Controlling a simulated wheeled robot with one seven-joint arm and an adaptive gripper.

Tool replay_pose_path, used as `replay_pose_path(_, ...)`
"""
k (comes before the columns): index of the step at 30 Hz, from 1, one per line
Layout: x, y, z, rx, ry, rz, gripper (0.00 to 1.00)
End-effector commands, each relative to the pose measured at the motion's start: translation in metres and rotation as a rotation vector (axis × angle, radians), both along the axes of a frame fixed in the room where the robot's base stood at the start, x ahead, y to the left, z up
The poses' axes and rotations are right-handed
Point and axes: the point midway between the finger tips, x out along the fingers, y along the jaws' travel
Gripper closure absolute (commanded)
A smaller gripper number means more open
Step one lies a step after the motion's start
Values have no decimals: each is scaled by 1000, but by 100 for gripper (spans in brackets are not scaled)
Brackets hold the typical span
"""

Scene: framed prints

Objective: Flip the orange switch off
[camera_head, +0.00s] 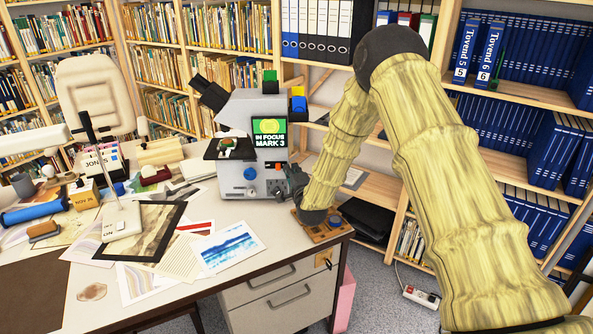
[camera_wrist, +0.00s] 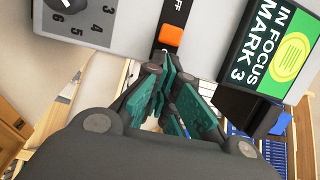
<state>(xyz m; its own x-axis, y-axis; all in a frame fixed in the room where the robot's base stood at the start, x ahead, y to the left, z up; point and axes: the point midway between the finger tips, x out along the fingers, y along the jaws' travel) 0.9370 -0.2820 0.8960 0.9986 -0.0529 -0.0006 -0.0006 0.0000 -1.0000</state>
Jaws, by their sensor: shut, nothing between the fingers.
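The orange switch (camera_wrist: 171,36) sits on the grey front panel of the microscope, with a partly cut-off label ending in "FF" beside it. It is a small orange spot in the head view (camera_head: 278,167). The grey microscope (camera_head: 240,180) stands on the desk, its screen (camera_head: 269,133) reading "IN FOCUS MARK 3". My gripper (camera_wrist: 159,62) is shut and empty, its green-padded fingertips just below the switch in the wrist view. I cannot tell whether they touch it. In the head view my gripper (camera_head: 295,183) is at the right side of the panel.
A numbered dial (camera_wrist: 66,4) is on the same panel, left of the switch in the wrist view. Prints (camera_head: 228,245), a clipboard and a lamp cover the desk to the left. A wooden board (camera_head: 325,232) lies at the desk's right corner. Bookshelves stand behind.

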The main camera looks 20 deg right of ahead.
Motion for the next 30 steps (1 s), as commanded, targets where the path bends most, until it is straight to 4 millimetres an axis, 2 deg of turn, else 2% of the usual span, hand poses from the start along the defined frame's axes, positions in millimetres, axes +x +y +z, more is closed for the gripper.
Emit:
replay_pose_path(13, 1, 3, -1, 1, 0, 0, 100)
replay_pose_path(21, 7, 22, -1, 1, -2, 1, 100)
replay_pose_path(30, 7, 24, 1, 0, -1, 2, 100)
